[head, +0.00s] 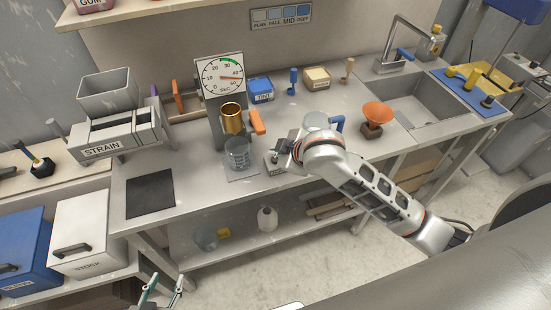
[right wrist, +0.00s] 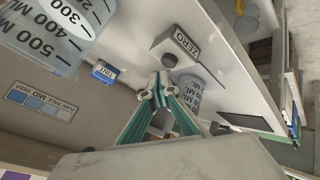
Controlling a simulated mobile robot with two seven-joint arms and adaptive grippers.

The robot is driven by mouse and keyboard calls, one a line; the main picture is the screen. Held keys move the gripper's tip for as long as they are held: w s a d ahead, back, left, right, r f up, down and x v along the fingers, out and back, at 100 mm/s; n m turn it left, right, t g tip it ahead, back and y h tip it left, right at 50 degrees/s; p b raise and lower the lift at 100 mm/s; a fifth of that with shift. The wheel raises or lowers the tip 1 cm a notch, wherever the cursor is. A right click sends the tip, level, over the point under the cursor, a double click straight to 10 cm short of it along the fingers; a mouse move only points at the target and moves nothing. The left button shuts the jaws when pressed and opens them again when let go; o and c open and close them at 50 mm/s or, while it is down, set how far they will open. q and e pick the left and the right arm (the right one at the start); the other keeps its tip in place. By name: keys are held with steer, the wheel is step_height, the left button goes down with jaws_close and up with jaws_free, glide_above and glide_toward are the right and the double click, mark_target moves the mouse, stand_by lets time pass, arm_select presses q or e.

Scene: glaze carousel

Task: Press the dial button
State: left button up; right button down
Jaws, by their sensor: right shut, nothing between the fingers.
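The dial (head: 222,77) stands upright at the back of the bench, its needle pointing right. In front of it is a small pale box (head: 272,166) marked ZERO; in the right wrist view this ZERO box (right wrist: 186,42) carries a round dark button (right wrist: 170,60). My right gripper (right wrist: 160,78) is shut and empty, its tips close to the button; I cannot tell whether they touch. In the head view my right gripper (head: 285,155) is just right of the box, partly hidden by its own wrist. My left gripper (head: 163,290) is open and empty, low in front of the bench.
A clear beaker (head: 237,154) stands left of the box, under a copper cup (head: 231,118) with an orange handle. A measuring jug (right wrist: 55,35) is close beside my right gripper. An orange funnel (head: 378,112) stands to the right. The dark mat (head: 150,193) is bare.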

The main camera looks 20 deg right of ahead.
mark_target(276, 160)
steer(key=shift+f, duration=0.1)
stand_by(1.2)
steer(key=shift+f+p, duration=0.35)
steer(key=shift+f, duration=0.5)
stand_by(0.9)
steer(key=shift+r, duration=0.95)
steer(key=shift+r, duration=2.5)
